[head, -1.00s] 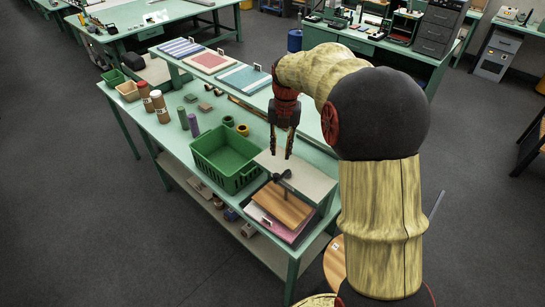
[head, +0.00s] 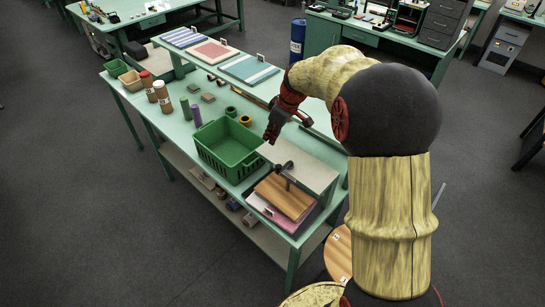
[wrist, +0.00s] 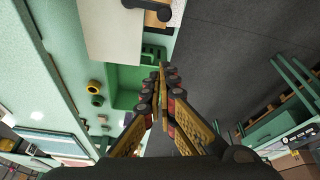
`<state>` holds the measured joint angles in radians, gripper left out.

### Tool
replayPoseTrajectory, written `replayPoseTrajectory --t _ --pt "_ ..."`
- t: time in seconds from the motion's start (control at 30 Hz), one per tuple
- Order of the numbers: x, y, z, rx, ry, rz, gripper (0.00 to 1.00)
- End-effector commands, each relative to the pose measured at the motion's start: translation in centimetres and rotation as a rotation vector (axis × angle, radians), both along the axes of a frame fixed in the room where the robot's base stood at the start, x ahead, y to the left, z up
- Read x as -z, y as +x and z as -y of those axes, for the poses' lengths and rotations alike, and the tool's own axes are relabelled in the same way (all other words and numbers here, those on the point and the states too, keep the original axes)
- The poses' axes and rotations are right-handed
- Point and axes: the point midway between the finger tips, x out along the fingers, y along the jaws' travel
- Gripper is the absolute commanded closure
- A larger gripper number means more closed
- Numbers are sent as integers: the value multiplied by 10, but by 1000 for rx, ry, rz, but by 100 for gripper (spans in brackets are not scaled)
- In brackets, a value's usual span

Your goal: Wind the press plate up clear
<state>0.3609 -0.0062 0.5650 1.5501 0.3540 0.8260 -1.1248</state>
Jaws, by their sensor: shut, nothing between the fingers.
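The press stands at the near right end of the green workbench. Its wooden press plate (head: 286,196) lies low over a pink and white stack (head: 266,212). A dark screw handle (head: 285,166) sits above the plate, beside the pale grey top board (head: 300,164). My gripper (head: 270,139) is in the air behind the handle and near the green crate, apart from both, tilted toward the lower left. In the wrist view its fingers (wrist: 162,72) are shut on nothing. The dark handle (wrist: 150,8) shows there at the top edge.
A green crate (head: 229,149) stands left of the press. Cups, bottles (head: 162,96) and rolls (head: 231,112) sit farther back on the bench. A raised shelf with coloured panels (head: 213,51) runs along the far side. Grey floor is open left of the bench.

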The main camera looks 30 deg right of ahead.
Motion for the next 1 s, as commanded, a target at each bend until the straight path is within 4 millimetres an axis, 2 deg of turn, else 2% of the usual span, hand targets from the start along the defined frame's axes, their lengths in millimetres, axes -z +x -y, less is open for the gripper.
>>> replayPoseTrajectory --t 0.27,0.37,0.77,1.0 --pt "9 3 -1 79 24 -12 100" --pt "22 7 -3 77 24 -13 100" --pt "95 30 -16 75 23 -14 100" --pt "97 3 0 77 22 -12 100"
